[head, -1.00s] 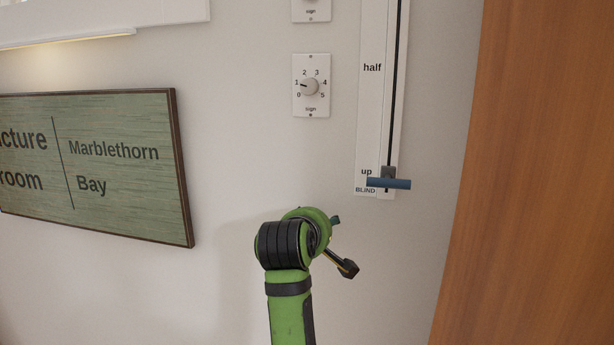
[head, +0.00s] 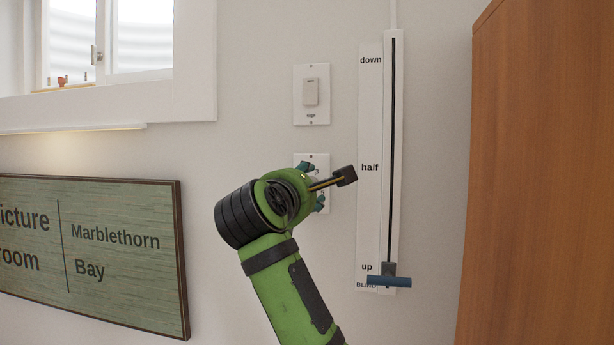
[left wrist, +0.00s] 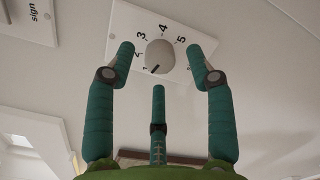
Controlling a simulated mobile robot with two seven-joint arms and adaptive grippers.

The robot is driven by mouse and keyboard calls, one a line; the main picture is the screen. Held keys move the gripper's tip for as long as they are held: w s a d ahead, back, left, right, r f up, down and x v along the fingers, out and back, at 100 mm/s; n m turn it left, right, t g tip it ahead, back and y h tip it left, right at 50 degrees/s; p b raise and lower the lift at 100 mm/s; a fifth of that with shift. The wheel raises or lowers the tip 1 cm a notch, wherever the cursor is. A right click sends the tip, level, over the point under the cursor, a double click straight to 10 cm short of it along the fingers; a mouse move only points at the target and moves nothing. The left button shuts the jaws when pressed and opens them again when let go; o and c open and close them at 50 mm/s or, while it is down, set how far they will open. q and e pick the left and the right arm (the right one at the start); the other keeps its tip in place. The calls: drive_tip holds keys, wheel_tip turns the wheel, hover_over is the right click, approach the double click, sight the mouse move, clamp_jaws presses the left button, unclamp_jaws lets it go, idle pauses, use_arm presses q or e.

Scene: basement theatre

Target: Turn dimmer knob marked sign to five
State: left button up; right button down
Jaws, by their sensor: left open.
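The dimmer plate (head: 325,160) is mostly hidden behind my left arm in the head view. In the left wrist view its white plate (left wrist: 118,22) shows with a round grey knob (left wrist: 160,55) and numbers around it. The knob's dark pointer mark is towards 1; the 5 is on the right of the dial. My left gripper (left wrist: 161,50) is open, with two teal fingertips on either side of the knob and a third finger below it, all apart from it in the picture. It also shows in the head view (head: 313,186) in front of the plate. My right gripper is not in view.
A switch plate marked sign (head: 311,116) is above the dimmer. A blind slider panel (head: 370,110) is to the right, its blue handle (head: 389,281) at up. A wooden panel (head: 540,170) stands far right. A green room sign (head: 120,290) and a window (head: 137,35) are left.

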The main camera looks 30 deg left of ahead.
use_arm(q)
drive_tip(key=shift+w+a, duration=0.15)
drive_tip(key=shift+w, duration=0.55)
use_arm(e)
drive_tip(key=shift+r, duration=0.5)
use_arm(q)
clamp_jaws()
